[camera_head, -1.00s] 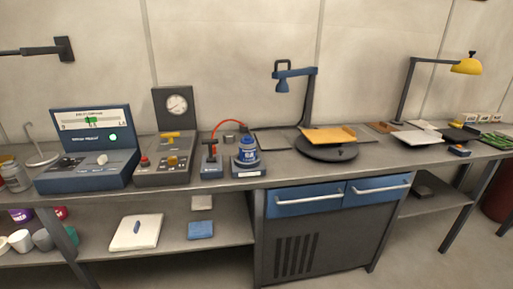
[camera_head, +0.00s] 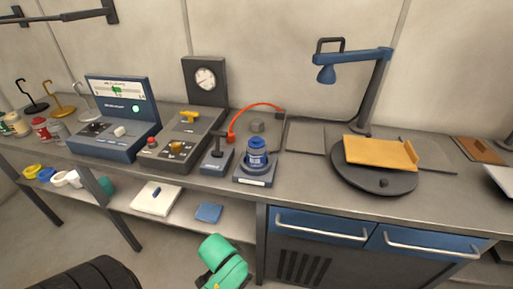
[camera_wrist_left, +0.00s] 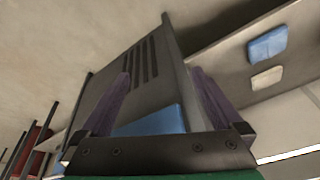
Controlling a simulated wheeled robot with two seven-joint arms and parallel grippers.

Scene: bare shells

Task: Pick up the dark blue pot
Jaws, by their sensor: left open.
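That view faces the cabinet front and lower shelf and does not show the pot. In the head view a green part of my arm shows at the bottom, below and in front of the bench; its fingers cannot be made out. My right gripper is not in view.
A joystick box (camera_head: 217,157) stands close left of the pot, with a red cable (camera_head: 256,105) behind. A dark turntable (camera_head: 374,182) carrying an orange tray (camera_head: 380,153) is to the right, under a blue lamp (camera_head: 352,58). Small pots, including a blue one (camera_head: 46,174), sit on the lower shelf.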

